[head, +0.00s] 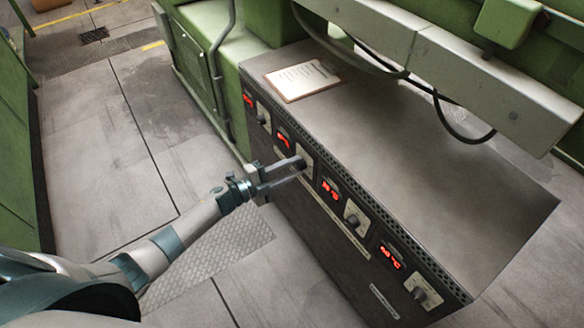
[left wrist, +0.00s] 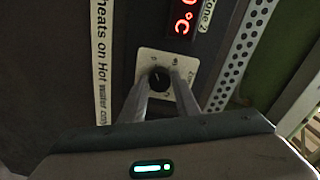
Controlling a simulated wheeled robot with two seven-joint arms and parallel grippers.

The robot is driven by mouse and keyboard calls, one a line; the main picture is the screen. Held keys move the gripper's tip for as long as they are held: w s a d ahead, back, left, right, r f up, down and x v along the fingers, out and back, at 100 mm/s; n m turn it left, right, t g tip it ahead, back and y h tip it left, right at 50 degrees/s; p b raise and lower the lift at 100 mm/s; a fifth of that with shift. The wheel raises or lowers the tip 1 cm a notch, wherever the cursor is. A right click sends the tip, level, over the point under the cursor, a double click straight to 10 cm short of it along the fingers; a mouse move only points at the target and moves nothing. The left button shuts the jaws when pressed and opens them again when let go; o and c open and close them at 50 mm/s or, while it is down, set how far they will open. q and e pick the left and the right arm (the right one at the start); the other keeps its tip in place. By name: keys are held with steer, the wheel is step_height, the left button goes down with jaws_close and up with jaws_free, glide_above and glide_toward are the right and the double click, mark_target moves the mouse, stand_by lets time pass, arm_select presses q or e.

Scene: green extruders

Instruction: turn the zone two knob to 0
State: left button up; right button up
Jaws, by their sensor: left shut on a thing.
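The zone two knob (left wrist: 159,79) is a small dark round knob on a pale square dial plate in the left wrist view. A red lit display (left wrist: 182,22) with a "Zone 2" label sits beside it. My left gripper (left wrist: 162,82) is shut on the knob, with one grey finger on each side of it. I cannot read the knob's pointer clearly. My right gripper is not in view.
Other knobs lie along the cabinet front: one at the far end (head: 263,116) and two nearer, one (head: 352,217) and another (head: 419,294). A clipboard (head: 302,80) lies on the cabinet top. Grey beams and cables hang above. The floor at left is clear.

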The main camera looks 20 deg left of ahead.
arm_select(q)
steer(key=o, duration=1)
steer(key=shift+o, duration=0.2)
steer(key=shift+s+a, duration=0.1)
steer(key=b+v, duration=0.1)
steer(key=v, duration=1.6)
steer(key=shift+b, duration=0.35)
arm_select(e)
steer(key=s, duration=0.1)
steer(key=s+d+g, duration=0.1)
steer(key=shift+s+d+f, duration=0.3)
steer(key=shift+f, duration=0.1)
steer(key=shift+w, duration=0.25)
